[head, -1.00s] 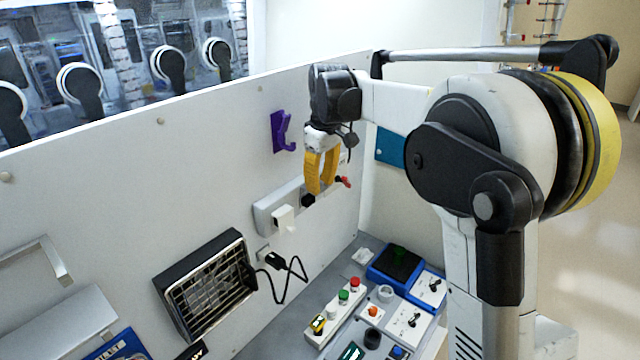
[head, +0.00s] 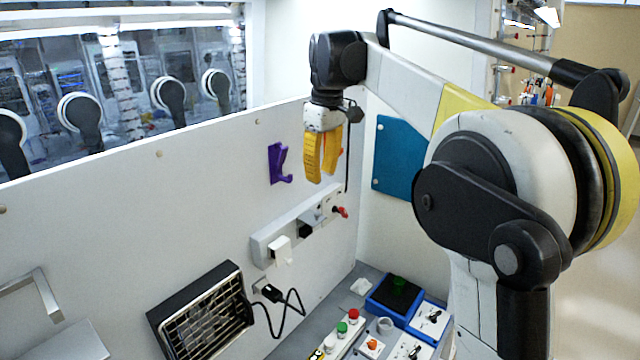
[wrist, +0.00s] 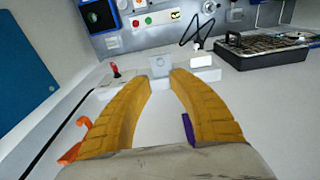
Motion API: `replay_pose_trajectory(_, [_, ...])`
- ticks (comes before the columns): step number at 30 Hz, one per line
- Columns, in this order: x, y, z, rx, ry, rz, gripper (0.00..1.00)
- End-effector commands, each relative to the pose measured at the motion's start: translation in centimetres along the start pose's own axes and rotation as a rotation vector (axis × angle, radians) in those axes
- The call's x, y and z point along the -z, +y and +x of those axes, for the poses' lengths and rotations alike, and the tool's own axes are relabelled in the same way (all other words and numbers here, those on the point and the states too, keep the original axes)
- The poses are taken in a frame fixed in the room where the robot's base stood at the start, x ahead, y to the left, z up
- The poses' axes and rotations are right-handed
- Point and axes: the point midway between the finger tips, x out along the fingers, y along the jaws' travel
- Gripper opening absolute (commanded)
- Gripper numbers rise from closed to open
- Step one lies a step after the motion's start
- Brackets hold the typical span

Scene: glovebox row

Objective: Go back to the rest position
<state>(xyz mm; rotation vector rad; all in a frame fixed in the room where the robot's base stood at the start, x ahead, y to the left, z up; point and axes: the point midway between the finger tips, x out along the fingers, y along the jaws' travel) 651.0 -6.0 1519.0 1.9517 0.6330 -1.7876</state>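My gripper (head: 322,155) hangs with its yellow fingers pointing down in front of the white wall panel, above the power strip (head: 290,230) in the head view. In the wrist view my gripper (wrist: 160,82) has its two fingers spread apart with nothing between them, only white panel and a socket of the strip beyond. The fingers appear clear of the panel and the strip.
A purple hook (head: 278,163) is on the panel left of my gripper. A teal board (head: 395,158) hangs on the side wall at right. Below are a black heater grille (head: 203,313), a cable, and a blue switch box (head: 397,292) on the grey bench.

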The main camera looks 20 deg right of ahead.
Motion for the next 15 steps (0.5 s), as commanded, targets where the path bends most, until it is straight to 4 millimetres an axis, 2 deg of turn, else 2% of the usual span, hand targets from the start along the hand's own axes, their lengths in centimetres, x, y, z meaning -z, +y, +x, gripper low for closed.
replay_pose_trajectory(10, [-0.3,-0.2,0.4,-0.004,0.005,0.008,0.24])
replay_pose_trajectory(13, [-1.6,-1.2,2.1,-0.024,0.027,0.039,0.24])
replay_pose_trajectory(15, [-3.3,-2.4,4.1,-0.047,0.055,0.080,0.24])
